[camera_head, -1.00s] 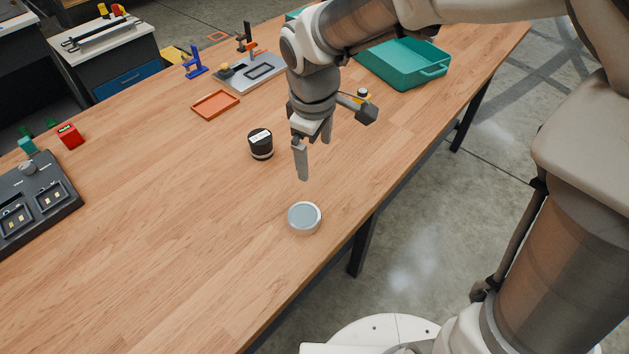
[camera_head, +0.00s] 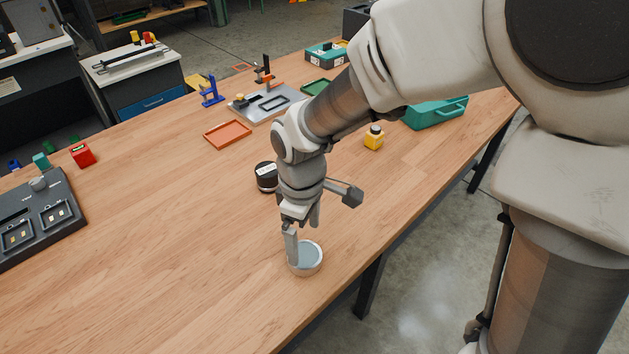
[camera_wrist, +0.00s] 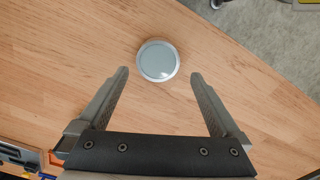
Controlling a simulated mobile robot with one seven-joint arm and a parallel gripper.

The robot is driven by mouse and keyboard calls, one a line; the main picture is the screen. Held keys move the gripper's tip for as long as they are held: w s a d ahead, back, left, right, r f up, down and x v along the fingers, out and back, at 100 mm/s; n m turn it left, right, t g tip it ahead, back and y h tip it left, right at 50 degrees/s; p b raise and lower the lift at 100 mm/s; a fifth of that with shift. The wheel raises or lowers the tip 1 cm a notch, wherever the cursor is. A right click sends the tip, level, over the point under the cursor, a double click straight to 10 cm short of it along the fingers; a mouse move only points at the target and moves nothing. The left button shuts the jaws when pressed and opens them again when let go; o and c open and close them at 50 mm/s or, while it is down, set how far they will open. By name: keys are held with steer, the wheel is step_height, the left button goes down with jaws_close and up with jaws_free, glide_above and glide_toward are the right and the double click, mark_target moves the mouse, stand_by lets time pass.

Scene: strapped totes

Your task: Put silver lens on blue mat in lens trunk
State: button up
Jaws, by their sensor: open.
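The silver lens (camera_head: 312,257) is a short round disc with a pale grey-blue top. It lies on bare wood near the table's front edge; no blue mat shows under it. My gripper (camera_head: 303,236) is open and points down above and beside the lens, one finger overlapping it in the head view. In the wrist view, the lens (camera_wrist: 157,60) shows just beyond the gap between the open fingertips (camera_wrist: 159,76), with nothing held. A teal open bin (camera_head: 437,114) stands at the back right, partly hidden by my arm; I cannot tell whether it is the lens trunk.
A black lens-like cylinder (camera_head: 267,177) stands behind my gripper. A yellow bottle (camera_head: 374,140) stands further right. An orange tray (camera_head: 228,134) and a grey plate (camera_head: 250,112) lie behind. A dark dock (camera_head: 40,222) is at the left. The wood left of the silver lens is clear.

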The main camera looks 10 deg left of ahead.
mark_target(305, 254)
step_height(305, 254, down, 7)
steer(key=shift+w+r+b, duration=0.15)
steer(key=shift+b, duration=0.5)
steer(key=shift+r, duration=0.2)
steer(key=c, duration=1.5)
